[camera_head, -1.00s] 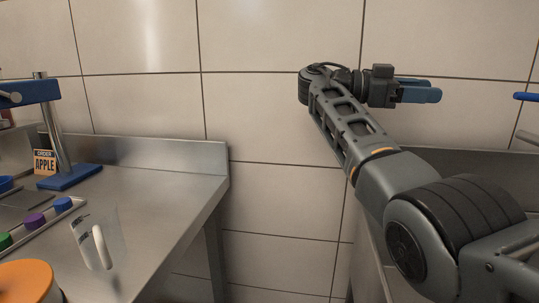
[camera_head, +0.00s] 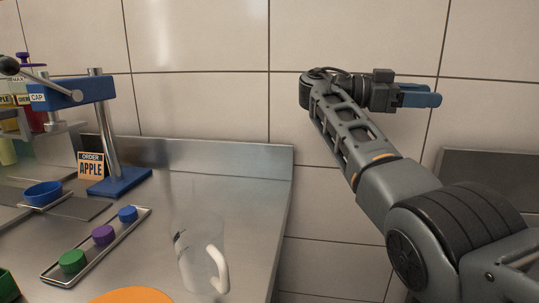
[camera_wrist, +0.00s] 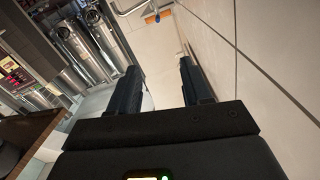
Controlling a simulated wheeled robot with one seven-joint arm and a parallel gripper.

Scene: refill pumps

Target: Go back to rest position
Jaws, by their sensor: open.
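My gripper (camera_head: 420,96) is raised in front of the tiled wall, to the right of the steel counter in the head view. Its blue-tipped fingers point to the right. In the wrist view my gripper (camera_wrist: 158,88) shows two dark fingers spread apart with nothing between them. It is open and empty, and it touches nothing that I can see. My arm is folded up at the right of the head view.
The steel counter (camera_head: 240,205) holds a blue press (camera_head: 85,92), an order sign (camera_head: 91,166), a blue bowl (camera_head: 43,194), a tray with coloured caps (camera_head: 103,234) and a clear jug (camera_head: 200,258). Steel cylinders (camera_wrist: 85,50) show in the wrist view.

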